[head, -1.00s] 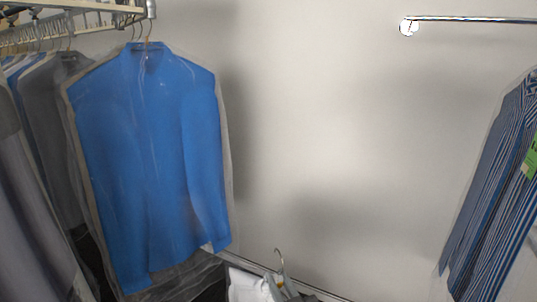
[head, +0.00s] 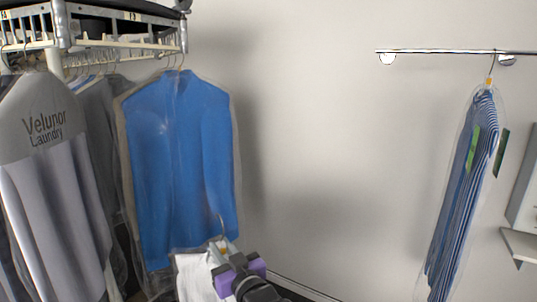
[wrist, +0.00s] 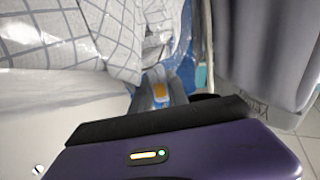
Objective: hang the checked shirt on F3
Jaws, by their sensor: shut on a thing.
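The checked shirt (wrist: 115,35) is white with thin dark grid lines and partly under clear plastic in the wrist view. In the head view its pale top (head: 192,277) shows at the bottom, below the blue shirt, and its hook (head: 221,224) points up. My gripper (head: 228,262), purple and black, is shut on the hanger. The lower shirt is out of the head view. The small rail labels at upper left (head: 30,17) are too small to read surely.
A carousel-like rail (head: 120,44) at upper left holds bagged garments, including a blue shirt (head: 180,150) and a grey "Velunor Laundry" cover (head: 48,125). A wall rail (head: 435,51) at right holds a striped shirt (head: 465,190); its left part is free. A shelf (head: 520,243) stands far right.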

